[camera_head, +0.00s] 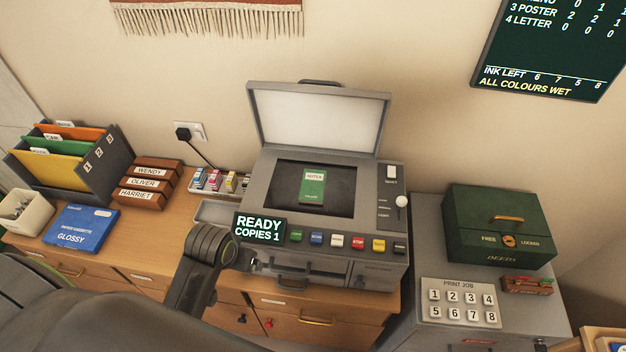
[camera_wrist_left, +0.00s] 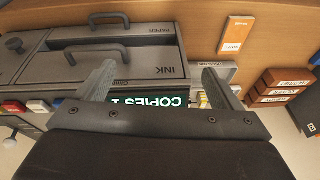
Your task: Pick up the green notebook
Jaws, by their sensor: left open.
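The green notebook (camera_head: 313,188) lies flat on the dark glass of the grey copier (camera_head: 262,190), under its raised lid. It has a white label at its top end. My left gripper (camera_head: 252,263) is in front of the copier, low and to the left of the notebook, near the display and the front edge. In the left wrist view my left gripper (camera_wrist_left: 160,82) is open with nothing between its fingers, facing the copier's front with its INK drawer (camera_wrist_left: 125,62). The notebook does not show in that view. My right gripper is not in view.
The raised lid (camera_head: 318,118) stands behind the glass. Coloured buttons (camera_head: 337,241) and a READY display (camera_head: 259,228) line the copier's front. Ink bottles (camera_head: 214,181) stand at its left. A green deeds box (camera_head: 500,225) is on the cabinet at right.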

